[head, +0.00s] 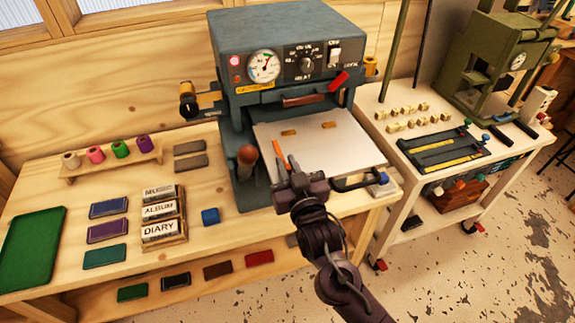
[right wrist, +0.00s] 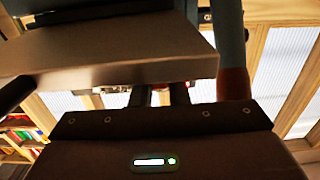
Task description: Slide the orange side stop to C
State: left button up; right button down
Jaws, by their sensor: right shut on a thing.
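My right gripper (head: 285,172) is at the front left edge of the press's pale plate (head: 345,150). A narrow orange piece (head: 277,151), apparently the orange side stop, stands at its fingertips along the plate's left side. The gripper is shut on it, though the contact is partly hidden. In the right wrist view the dark fingers (right wrist: 163,94) reach up to the plate's edge (right wrist: 130,60), and their tips are hidden. I cannot make out a C mark. Two small gold blocks (head: 289,132) lie on the plate. My left gripper is not in view.
The blue-grey press (head: 290,45) stands over the plate. Its brown-knobbed lever (head: 247,155) is close left of my gripper, and a black handle (head: 358,184) is close right.

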aim_at(302, 166)
jog(key=shift+w+d, duration=0.25)
jog(key=shift+d, duration=0.5)
jog(key=shift+w+d, duration=0.25)
jog(key=shift+d, duration=0.5)
jog(key=c, duration=1.4)
grip_release()
jog(key=shift+s+f, duration=0.1)
jog(key=shift+s, duration=0.15)
jog(key=b+v, duration=0.2)
jog(key=v, duration=0.5)
jog(key=shift+s, duration=0.15)
jog(key=shift+d, duration=0.1)
